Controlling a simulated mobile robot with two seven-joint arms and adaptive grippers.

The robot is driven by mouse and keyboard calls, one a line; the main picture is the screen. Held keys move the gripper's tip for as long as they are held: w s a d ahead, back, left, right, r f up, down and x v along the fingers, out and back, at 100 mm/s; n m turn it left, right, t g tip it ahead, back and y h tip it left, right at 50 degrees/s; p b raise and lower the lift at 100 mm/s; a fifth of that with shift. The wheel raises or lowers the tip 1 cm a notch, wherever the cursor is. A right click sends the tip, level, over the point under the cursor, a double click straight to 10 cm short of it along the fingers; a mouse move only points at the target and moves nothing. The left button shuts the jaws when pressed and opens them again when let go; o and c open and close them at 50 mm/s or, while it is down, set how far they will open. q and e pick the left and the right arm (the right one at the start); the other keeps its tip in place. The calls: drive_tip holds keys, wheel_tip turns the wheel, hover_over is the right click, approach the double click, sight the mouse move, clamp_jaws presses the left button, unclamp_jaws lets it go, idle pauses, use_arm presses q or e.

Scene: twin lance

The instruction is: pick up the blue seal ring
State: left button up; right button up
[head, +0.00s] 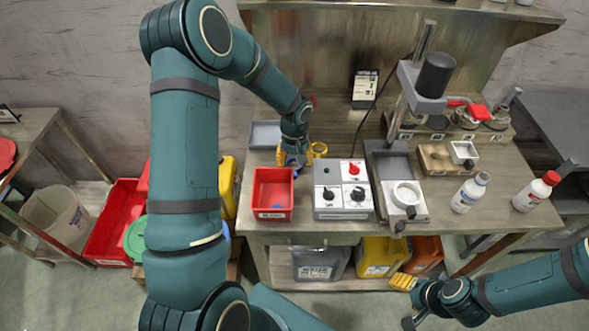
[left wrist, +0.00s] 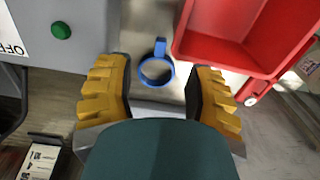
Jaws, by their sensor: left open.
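The blue seal ring (left wrist: 157,82) lies on the bench with its small tab, in the left wrist view, between the red bin and a grey box. My left gripper (left wrist: 160,92) is open. Its two yellow fingers stand on either side of the ring, with a gap on each side. In the head view my left gripper (head: 292,158) is low over the bench behind the red bin, and it mostly hides the ring. My right gripper (head: 405,301) is at the lower right, in front of the bench; its fingers appear apart and empty.
The red bin (head: 273,213) and the grey control box (head: 343,213) stand close by. A grey tray (head: 265,134) lies behind. A press (head: 404,188) and bottles (head: 469,192) stand further right.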

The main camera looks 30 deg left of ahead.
sight(295, 174)
use_arm(q)
drive_tip(key=shift+f, duration=3.15)
drive_tip(key=c, duration=0.9)
